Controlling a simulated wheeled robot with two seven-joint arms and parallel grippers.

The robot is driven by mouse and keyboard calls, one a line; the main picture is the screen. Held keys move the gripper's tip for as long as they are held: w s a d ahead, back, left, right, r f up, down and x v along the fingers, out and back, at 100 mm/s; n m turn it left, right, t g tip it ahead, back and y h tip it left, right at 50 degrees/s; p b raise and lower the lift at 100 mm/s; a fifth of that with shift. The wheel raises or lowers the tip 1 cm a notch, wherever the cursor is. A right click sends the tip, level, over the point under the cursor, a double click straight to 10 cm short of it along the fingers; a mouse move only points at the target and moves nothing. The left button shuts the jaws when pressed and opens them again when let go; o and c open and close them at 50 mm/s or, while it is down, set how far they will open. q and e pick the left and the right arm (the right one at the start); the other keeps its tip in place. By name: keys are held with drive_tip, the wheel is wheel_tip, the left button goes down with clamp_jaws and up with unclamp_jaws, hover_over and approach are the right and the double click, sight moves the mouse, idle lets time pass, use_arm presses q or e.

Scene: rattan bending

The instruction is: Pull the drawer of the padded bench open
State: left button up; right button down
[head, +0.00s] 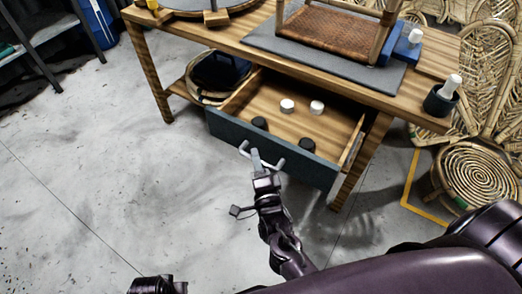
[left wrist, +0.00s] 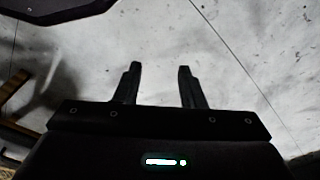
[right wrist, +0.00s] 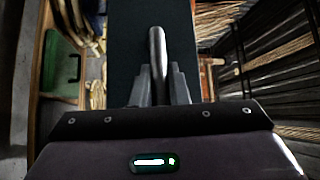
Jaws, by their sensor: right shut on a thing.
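The padded bench (head: 418,92) stands at the upper middle of the head view. Its drawer (head: 217,124), with a dark front and wooden inside, is pulled out toward me. The drawer's pale bar handle (head: 277,167) is on the front. My right gripper (head: 256,163) is at the handle, and in the right wrist view its fingers (right wrist: 160,88) are shut on the bar (right wrist: 157,48). Two white and two dark round pieces lie in the drawer. My left gripper (left wrist: 157,85) is open and empty above the floor in the left wrist view; its fingertips are not clear in the head view.
A rattan-seated frame (head: 325,32) rests on a grey mat on the bench top. A dark cup (head: 438,101) stands at the bench's right end. Rattan chair parts (head: 483,170) stand at right. A shelf is at far left. The floor (head: 110,190) at left is clear.

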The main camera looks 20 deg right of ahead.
use_arm(q)
drive_tip(key=shift+s+a+f, duration=0.2)
drive_tip(key=shift+a+f, duration=0.05)
drive_tip(key=shift+f, duration=0.35)
use_arm(e)
drive_tip(key=shift+s+a, duration=0.65)
drive_tip(key=shift+a, duration=0.15)
drive_tip(key=c, duration=1.4)
unclamp_jaws()
